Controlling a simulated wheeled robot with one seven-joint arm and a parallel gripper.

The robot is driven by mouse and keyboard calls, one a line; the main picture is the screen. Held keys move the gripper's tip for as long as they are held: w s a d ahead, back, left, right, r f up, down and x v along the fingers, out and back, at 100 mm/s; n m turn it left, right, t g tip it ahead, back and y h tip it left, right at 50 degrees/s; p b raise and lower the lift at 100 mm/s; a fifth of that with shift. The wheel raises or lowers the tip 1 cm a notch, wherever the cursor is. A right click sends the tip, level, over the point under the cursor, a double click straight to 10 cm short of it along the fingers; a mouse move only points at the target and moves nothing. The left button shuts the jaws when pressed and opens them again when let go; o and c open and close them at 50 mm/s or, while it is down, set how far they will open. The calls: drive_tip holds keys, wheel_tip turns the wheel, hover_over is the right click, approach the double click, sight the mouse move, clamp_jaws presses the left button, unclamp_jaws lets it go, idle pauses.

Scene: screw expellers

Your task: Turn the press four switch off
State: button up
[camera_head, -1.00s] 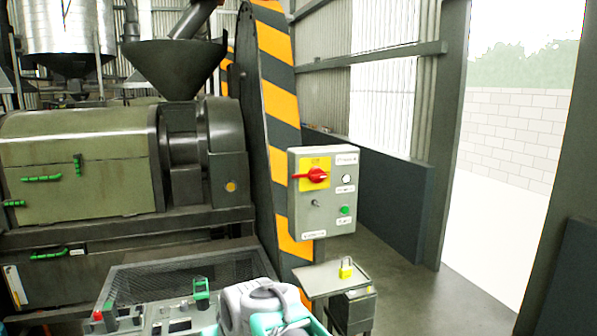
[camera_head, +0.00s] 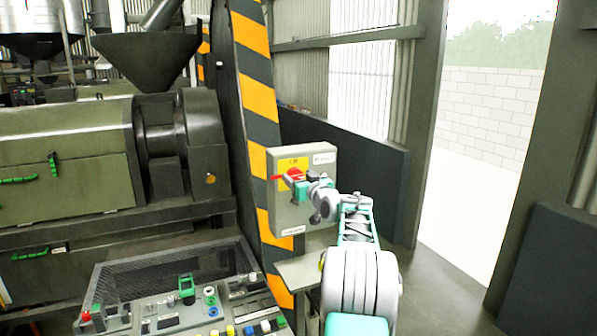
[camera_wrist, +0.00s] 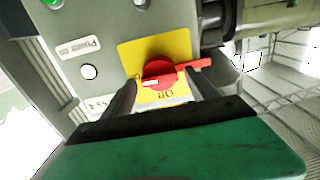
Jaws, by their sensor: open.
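The red rotary switch (camera_head: 293,174) sits on a yellow plate on the grey control box (camera_head: 325,157). In the wrist view the red switch (camera_wrist: 160,75) has its handle pointing right, roughly level; in the head view the handle points left. Upside-down lettering resembling "Off" shows below the knob in the wrist view. A partly hidden box label (camera_wrist: 103,107) ends in "ss 4". My gripper (camera_wrist: 164,92) is open, one finger on each side of the knob. Contact cannot be told.
A striped orange and black guard (camera_head: 262,105) stands left of the box. A small stand top (camera_head: 296,272) lies below it. A panel with several buttons (camera_head: 190,312) is at the lower front. Open floor and a doorway lie to the right.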

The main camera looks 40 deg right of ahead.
drive_tip(key=shift+w, duration=0.25)
drive_tip(key=shift+c, duration=0.5)
drive_tip(key=shift+f, duration=0.1)
drive_tip(key=c, duration=1.2)
